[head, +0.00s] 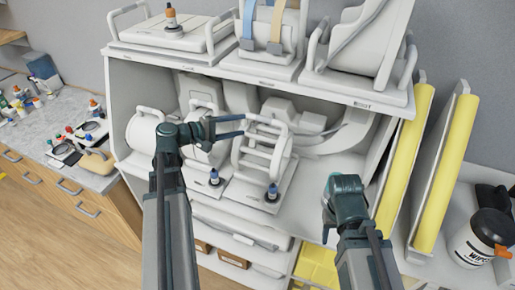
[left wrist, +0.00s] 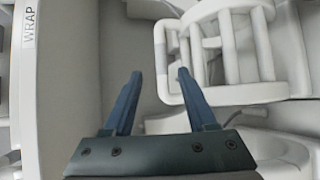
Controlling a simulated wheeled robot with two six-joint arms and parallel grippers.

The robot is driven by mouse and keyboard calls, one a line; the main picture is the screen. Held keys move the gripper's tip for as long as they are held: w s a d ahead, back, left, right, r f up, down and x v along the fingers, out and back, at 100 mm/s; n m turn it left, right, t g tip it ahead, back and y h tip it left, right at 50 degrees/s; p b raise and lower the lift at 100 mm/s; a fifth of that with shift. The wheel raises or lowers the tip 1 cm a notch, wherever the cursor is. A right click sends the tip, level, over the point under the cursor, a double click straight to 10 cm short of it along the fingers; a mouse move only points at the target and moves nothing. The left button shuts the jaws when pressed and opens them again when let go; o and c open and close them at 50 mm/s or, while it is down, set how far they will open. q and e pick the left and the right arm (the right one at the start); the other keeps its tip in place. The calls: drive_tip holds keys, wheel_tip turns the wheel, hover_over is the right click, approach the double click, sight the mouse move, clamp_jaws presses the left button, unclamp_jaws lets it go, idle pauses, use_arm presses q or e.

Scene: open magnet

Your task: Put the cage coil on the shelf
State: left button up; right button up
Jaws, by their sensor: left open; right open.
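The cage coil (head: 262,150), a white frame of rounded bars, stands in the open middle compartment of the white shelf (head: 145,88). My left gripper (head: 243,125) is open and empty, its two fingers pointing right at the coil's upper left side. The fingers are not closed around a bar; whether one touches the coil I cannot tell. My right gripper (head: 328,222) is low, in front of the shelf's right part, open, and its fingers are mostly hidden by its wrist.
White coils and padded pieces fill the shelf top (head: 275,72). Small dark-capped bottles (head: 272,192) stand at the compartment's front. Yellow pads (head: 444,175) lean at the right, near a wipes tub (head: 480,238). A cluttered counter (head: 60,125) is at left, with open floor before it.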

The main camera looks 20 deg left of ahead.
use_arm(q)
drive_tip(key=s+d+f+m+g+y, duration=0.1)
drive_tip(key=s+d+f+m+g, duration=0.25)
drive_tip(key=d, duration=0.55)
drive_tip(key=s+d+f+m+g, duration=0.1)
drive_tip(key=d+f+m+g, duration=0.25)
drive_tip(key=d+f, duration=0.35)
drive_tip(key=s+d+f+m+g+y, duration=0.2)
drive_tip(key=s+d+f+m+y, duration=0.1)
drive_tip(key=s+d+m+y, duration=0.1)
drive_tip(key=s+d+f+m+g+y, duration=0.3)
drive_tip(key=s+d+m+y, duration=0.1)
drive_tip(key=s, duration=0.5)
drive_tip(key=shift+s+d+f+m+g+y, duration=0.15)
drive_tip(key=shift+d+f+m+g+y, duration=0.2)
drive_tip(key=shift+d+y, duration=0.6)
drive_tip(key=shift+a, duration=0.2)
wheel_tip(320, 180, down, 11)
drive_tip(key=b, duration=1.1)
drive_tip(key=shift+f, duration=0.1)
